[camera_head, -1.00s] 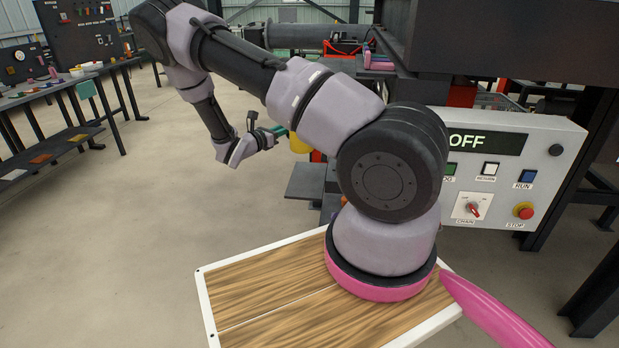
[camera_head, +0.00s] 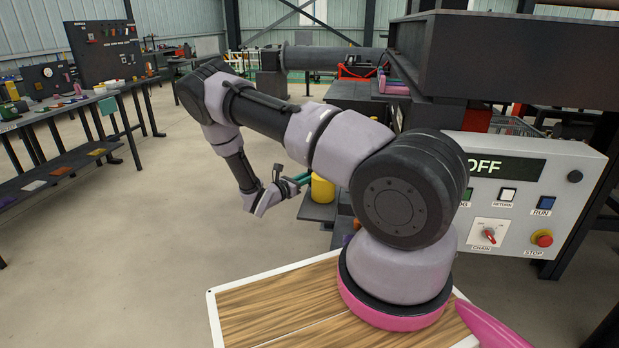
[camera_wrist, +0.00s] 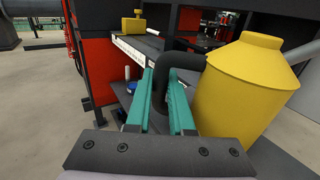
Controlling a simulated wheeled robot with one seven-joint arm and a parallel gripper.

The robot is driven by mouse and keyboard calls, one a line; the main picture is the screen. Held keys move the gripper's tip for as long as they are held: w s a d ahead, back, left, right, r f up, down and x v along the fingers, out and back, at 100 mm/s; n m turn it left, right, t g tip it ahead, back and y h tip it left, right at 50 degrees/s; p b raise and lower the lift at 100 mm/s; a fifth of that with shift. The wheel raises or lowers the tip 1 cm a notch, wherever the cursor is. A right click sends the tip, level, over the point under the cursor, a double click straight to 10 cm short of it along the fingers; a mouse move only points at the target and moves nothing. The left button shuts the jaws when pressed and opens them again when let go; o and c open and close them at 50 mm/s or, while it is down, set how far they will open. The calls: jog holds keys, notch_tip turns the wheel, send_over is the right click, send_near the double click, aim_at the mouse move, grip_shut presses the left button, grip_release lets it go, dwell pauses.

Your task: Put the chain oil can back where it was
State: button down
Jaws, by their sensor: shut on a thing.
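The chain oil can is a yellow can (camera_head: 322,189) with a sloped shoulder and a black handle. It shows in the head view just right of my gripper (camera_head: 300,181), partly hidden by my arm. In the wrist view the can (camera_wrist: 240,88) fills the right side. My gripper's teal fingers (camera_wrist: 160,98) are shut on its black handle (camera_wrist: 180,64). A dark grey shelf (camera_head: 316,210) is under the can in the head view. I cannot tell whether the can's bottom touches it.
The grey control panel (camera_head: 560,200) reading OFF stands at the right under a dark machine body. In the wrist view a small yellow block (camera_wrist: 134,24) sits on a ledge beside red machine panels (camera_wrist: 95,62). A workbench (camera_head: 60,105) stands at the far left; the floor between is clear.

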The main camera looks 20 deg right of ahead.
jog(key=shift+f, duration=0.1)
jog(key=c, duration=0.8)
grip_release()
jog(key=v, duration=1.2)
jog(key=s+d+r+m+g+y, duration=0.1)
jog(key=s+r+m+g+y, duration=0.35)
jog(key=r+m, duration=0.5)
jog(key=s+d+r+m+g+y, duration=0.2)
jog(key=s+r+m+g+y, duration=0.3)
jog(key=r, duration=0.8)
jog(key=s+a+r+m+t+y, duration=0.3)
jog(key=s+r+m+t+y, duration=0.1)
jog(key=s+r, duration=0.5)
jog(key=s+a+r+m+t+y, duration=0.3)
jog(key=s+r+m+t+y, duration=0.2)
jog(key=s+r+m, duration=0.3)
notch_tip(320, 180, up, 4)
jog(key=shift+s+r+t, duration=0.1)
jog(key=shift+s+t, duration=0.35)
jog(key=shift+s, duration=0.25)
